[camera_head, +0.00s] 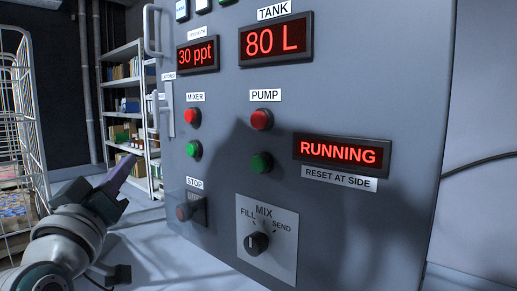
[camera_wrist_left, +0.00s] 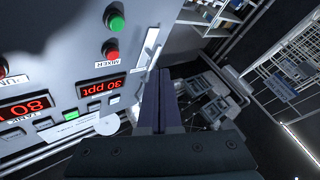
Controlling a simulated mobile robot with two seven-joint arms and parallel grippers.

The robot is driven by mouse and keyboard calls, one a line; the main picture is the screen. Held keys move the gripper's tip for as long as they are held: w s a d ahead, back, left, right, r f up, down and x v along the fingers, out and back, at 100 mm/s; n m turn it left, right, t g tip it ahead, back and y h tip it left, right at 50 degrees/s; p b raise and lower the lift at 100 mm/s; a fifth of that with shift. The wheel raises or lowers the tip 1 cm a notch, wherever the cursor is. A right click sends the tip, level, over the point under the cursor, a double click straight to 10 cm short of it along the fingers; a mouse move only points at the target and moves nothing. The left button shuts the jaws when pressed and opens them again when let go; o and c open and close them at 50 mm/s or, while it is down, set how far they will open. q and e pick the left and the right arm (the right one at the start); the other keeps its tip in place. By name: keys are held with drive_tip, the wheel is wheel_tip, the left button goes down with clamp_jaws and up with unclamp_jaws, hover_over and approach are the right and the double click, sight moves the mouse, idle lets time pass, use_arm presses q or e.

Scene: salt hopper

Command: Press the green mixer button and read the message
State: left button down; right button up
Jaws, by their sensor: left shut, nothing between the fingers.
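The green mixer button (camera_head: 194,149) is on the grey control panel (camera_head: 222,95), below the red mixer button (camera_head: 192,116) and the MIXER label. The green button also shows upside down in the left wrist view (camera_wrist_left: 117,23). The message display (camera_head: 341,152) reads RUNNING in red, with a RESET AT SIDE label under it. My left gripper (camera_head: 130,160) is shut and empty, left of the panel and apart from the button. Its closed fingers (camera_wrist_left: 161,75) point past the panel's edge in the wrist view. My right gripper is in neither view.
The panel also has red and green pump buttons (camera_head: 261,119), a STOP button (camera_head: 184,212), a MIX knob (camera_head: 257,243) and displays reading 30 ppt (camera_head: 198,55) and 80 L (camera_head: 274,41). A handle (camera_head: 167,108) projects at the panel's left edge. Shelves (camera_head: 124,100) and a wire cage (camera_head: 22,110) stand left.

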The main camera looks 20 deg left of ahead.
sight(192, 150)
use_arm(q)
drive_tip(key=w+d+b, duration=0.3)
drive_tip(key=w+b, duration=0.1)
drive_tip(key=w, duration=0.4)
drive_tip(key=shift+w+d+b, duration=0.15)
drive_tip(key=shift+d+b, duration=0.05)
drive_tip(key=shift+b, duration=0.2)
idle(1.2)
idle(0.6)
drive_tip(key=shift+w+d, duration=0.15)
drive_tip(key=shift+w, duration=0.25)
drive_tip(key=shift+w+d+b, duration=0.2)
drive_tip(key=shift+w+b, duration=0.25)
idle(0.6)
drive_tip(key=shift+s, duration=0.1)
drive_tip(key=shift+s+a+p, duration=0.35)
drive_tip(key=shift+s+p, duration=0.4)
